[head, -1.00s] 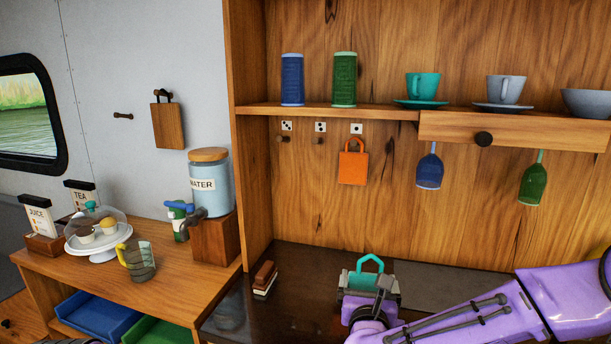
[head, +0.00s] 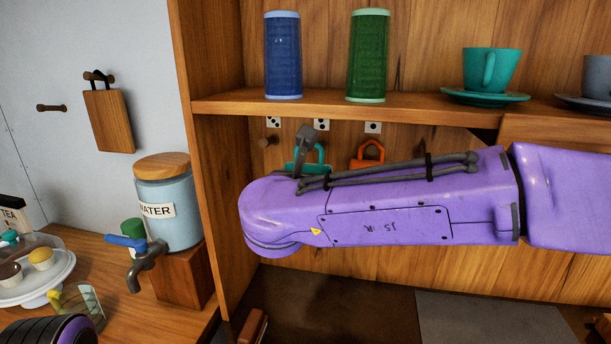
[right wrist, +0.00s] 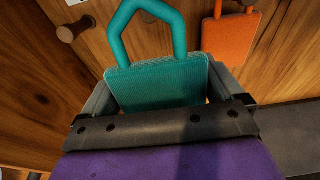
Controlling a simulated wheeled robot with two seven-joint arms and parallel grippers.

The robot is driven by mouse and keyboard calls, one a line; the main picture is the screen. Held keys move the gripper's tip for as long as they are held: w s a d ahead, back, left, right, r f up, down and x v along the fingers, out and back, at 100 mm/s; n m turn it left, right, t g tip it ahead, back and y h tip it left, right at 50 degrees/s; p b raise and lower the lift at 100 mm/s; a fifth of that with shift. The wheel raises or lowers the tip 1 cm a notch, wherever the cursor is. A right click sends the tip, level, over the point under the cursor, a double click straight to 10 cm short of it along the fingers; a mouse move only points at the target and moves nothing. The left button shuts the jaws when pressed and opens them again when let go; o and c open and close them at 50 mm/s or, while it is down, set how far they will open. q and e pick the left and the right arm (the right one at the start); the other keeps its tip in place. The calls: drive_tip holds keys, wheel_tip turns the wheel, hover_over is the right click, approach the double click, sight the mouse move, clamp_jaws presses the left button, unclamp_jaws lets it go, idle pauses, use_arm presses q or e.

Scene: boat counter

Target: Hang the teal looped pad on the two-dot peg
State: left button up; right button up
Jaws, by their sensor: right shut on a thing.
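The teal looped pad (right wrist: 160,85) is upright between the fingers of my right gripper (right wrist: 162,92), which is shut on it. In the head view only its loop and top (head: 318,158) show above my purple right forearm. In the right wrist view the middle peg's tip (right wrist: 148,17) appears within the loop opening. I cannot tell whether the loop is around the peg or in front of it. The dotted tile above the middle peg (head: 321,124) is small; its dots are hard to count. My left gripper is not seen.
An orange looped pad (head: 368,153) hangs close on the right. A bare peg (head: 269,141) is on the left. The shelf (head: 335,107) above carries a blue tumbler (head: 283,55), a green tumbler (head: 369,55) and a teal cup (head: 491,69). A water jar (head: 168,205) stands left.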

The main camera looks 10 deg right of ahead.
drive_tip(key=p+x, duration=0.1)
drive_tip(key=x, duration=0.9)
drive_tip(key=shift+w, duration=0.2)
idle(0.4)
drive_tip(key=shift+s, duration=0.1)
idle(0.4)
